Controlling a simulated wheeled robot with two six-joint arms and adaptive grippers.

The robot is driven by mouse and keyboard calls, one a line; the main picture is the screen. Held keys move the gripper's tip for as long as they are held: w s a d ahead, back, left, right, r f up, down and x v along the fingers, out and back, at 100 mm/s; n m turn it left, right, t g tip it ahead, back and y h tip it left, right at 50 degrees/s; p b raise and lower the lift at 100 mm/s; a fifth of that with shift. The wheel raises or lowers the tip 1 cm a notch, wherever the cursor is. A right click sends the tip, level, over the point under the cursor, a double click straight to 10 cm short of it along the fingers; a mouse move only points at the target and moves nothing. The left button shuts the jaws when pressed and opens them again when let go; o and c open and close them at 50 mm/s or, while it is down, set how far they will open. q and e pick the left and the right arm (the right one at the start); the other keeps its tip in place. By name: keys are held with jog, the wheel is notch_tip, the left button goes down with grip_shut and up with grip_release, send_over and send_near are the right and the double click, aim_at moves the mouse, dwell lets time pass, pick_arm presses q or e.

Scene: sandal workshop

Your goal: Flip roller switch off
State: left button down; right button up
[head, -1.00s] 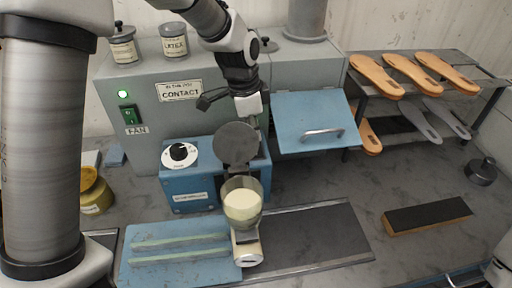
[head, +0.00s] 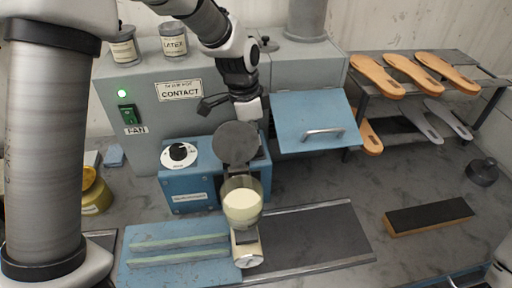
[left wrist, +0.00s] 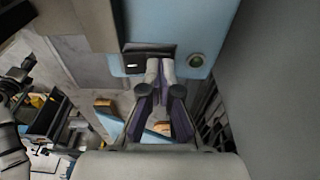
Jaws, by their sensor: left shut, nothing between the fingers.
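In the left wrist view a blue panel (left wrist: 215,18) carries a dark switch (left wrist: 133,64) and a round greenish lamp or button (left wrist: 195,60). My left gripper (left wrist: 160,66) is shut and empty, its tips just right of the switch; contact cannot be told. In the head view my left wrist hangs behind the round grey disc (head: 237,143), and the fingertips are hidden. My right gripper is out of view.
The cabinet has a green FAN switch (head: 127,114) beside a lit green lamp (head: 122,93), and a blue hatch (head: 316,122). A rack (head: 480,92) of soles stands at right. A sanding block (head: 428,216) lies on the bench, with bare bench around it.

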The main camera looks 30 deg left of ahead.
pick_arm(q)
notch_tip(320, 180, up, 7)
jog(key=p, duration=0.7)
jog(key=shift+r, duration=0.1)
